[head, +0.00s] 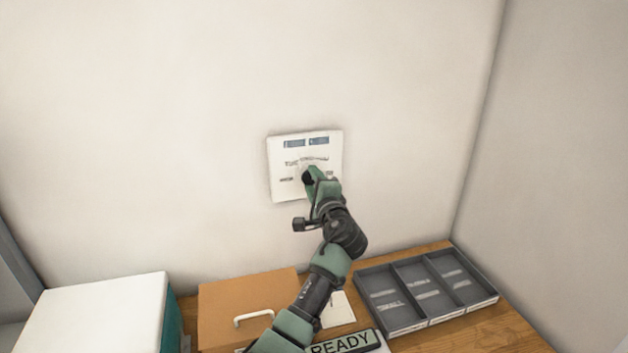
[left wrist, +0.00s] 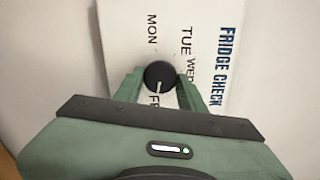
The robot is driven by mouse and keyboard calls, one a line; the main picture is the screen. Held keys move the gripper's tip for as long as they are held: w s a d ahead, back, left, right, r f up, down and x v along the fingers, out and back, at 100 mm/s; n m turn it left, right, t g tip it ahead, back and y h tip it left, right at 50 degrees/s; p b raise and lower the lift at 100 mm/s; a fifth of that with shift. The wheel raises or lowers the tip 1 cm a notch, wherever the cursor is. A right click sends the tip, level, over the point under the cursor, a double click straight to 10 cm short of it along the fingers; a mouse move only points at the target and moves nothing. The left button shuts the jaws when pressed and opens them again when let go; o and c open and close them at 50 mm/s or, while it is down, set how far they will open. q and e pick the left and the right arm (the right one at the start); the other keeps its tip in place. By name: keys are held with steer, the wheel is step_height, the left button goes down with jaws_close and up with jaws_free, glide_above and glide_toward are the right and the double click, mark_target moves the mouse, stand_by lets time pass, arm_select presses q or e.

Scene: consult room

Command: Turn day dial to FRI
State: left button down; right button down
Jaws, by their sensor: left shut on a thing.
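The white dial panel (head: 279,152) is fixed to the back wall and also fills the upper part of the left wrist view (left wrist: 122,42), turned on its side. Its round black day dial (left wrist: 160,74) has a short white pointer mark. In the left wrist view the mark points down, toward the partly hidden label starting "FR" (left wrist: 153,101). MON (left wrist: 152,30), TUE (left wrist: 187,40) and part of WED show around the dial. My left gripper (head: 310,177) is shut on the dial, one green finger on each side. My right gripper is not in view.
On the wooden desk (head: 493,335) below are a white box (head: 95,312), a brown box with a white handle (head: 235,298), a grey compartment tray (head: 425,290) and a READY sign (head: 342,343). The wall around the panel is bare.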

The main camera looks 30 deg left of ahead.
arm_select(q)
steer(key=shift+a+r, duration=0.3)
steer(key=shift+r, duration=0.2)
steer(key=c, duration=1.1)
jaws_free()
steer(key=shift+o, duration=1.2)
steer(key=shift+a+f, duration=0.1)
steer(key=shift+f, duration=0.05)
steer(key=shift+a+f, duration=0.15)
steer(key=shift+f, duration=0.1)
steer(key=shift+s+d+f, duration=0.1)
steer(key=shift+d, duration=0.2)
steer(key=b+v, duration=0.3)
steer(key=v, duration=0.4)
steer(key=shift+s, duration=0.15)
